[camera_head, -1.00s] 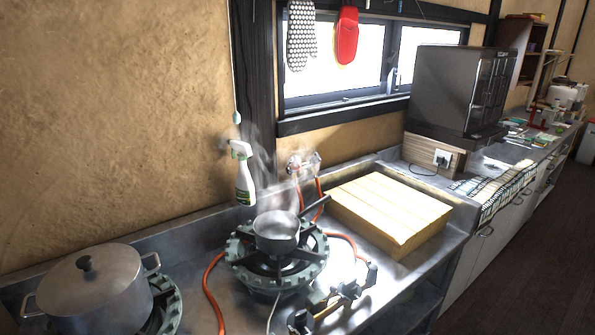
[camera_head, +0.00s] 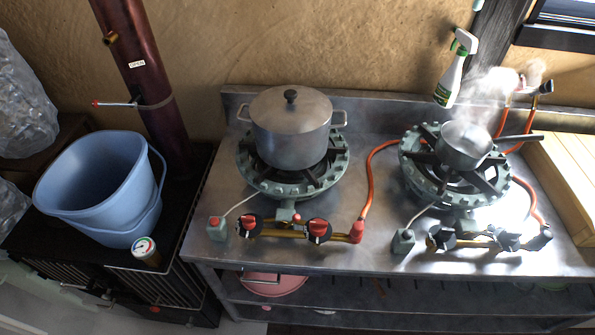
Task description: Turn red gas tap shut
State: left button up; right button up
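Two red-topped gas knobs sit on a brass pipe in front of the left burner in the head view: a left knob (camera_head: 248,227) and a right knob (camera_head: 319,230). I cannot tell which is the task's tap, or whether either is open. The brass pipe (camera_head: 285,233) ends at a red fitting (camera_head: 356,231) with an orange hose (camera_head: 369,180). The left burner (camera_head: 250,175) carries a lidded steel pot (camera_head: 290,135); no flame shows under it. The right burner's knobs (camera_head: 443,238) are black. Neither gripper is in view.
A steaming saucepan (camera_head: 464,146) stands on the right burner, its handle pointing right. A spray bottle (camera_head: 453,75) is behind it. A blue bucket (camera_head: 97,185) and a small jar (camera_head: 146,250) stand left of the steel counter (camera_head: 222,260). A wooden board (camera_head: 560,165) is at right.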

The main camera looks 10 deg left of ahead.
aim_at(518, 90)
jog(key=u, duration=2.4)
jog(key=k, duration=1.45)
jog(key=z, duration=1.6)
jog(key=i, duration=0.5)
jog(key=z, duration=0.05)
